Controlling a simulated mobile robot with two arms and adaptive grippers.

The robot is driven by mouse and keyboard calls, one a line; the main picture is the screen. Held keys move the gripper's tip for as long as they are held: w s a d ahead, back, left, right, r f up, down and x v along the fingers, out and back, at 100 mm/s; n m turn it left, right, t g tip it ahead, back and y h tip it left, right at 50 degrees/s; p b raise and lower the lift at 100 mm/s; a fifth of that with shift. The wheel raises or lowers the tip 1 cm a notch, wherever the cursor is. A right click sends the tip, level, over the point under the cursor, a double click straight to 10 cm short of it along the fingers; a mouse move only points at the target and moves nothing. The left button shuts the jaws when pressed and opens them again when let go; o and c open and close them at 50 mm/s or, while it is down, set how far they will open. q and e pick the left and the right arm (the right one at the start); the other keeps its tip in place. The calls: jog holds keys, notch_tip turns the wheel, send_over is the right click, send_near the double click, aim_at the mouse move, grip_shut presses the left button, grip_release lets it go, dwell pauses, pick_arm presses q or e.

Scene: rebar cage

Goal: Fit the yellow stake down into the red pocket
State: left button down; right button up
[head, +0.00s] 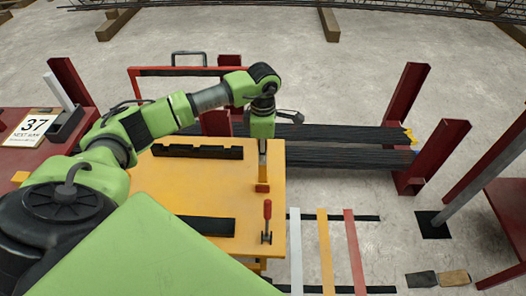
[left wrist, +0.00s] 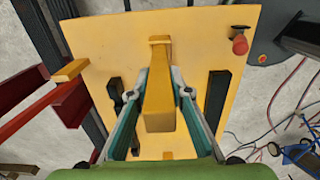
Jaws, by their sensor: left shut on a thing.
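My left gripper (head: 263,143) is shut on the yellow stake (head: 262,165), which hangs down over the yellow table. In the left wrist view the stake (left wrist: 158,85) sits between the two fingers (left wrist: 160,95). The small red pocket (head: 262,188) shows at the stake's lower end in the head view. I cannot tell whether the stake's tip is inside the pocket or just above or in front of it. In the left wrist view I cannot make out the pocket. My right gripper is not in view.
The yellow table (head: 190,184) carries dark notched bars (head: 197,151) and a red-handled clamp (head: 267,212) near the pocket. Dark rebar bundles (head: 345,133) lie behind, between red posts (head: 405,92). White, yellow and red strips (head: 325,250) lie right of the table.

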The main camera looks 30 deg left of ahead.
pick_arm(q)
jog(key=shift+f+b, duration=1.65)
jog(key=shift+f, duration=0.55)
jog(key=c, duration=1.8)
grip_release()
jog(key=shift+o, duration=0.2)
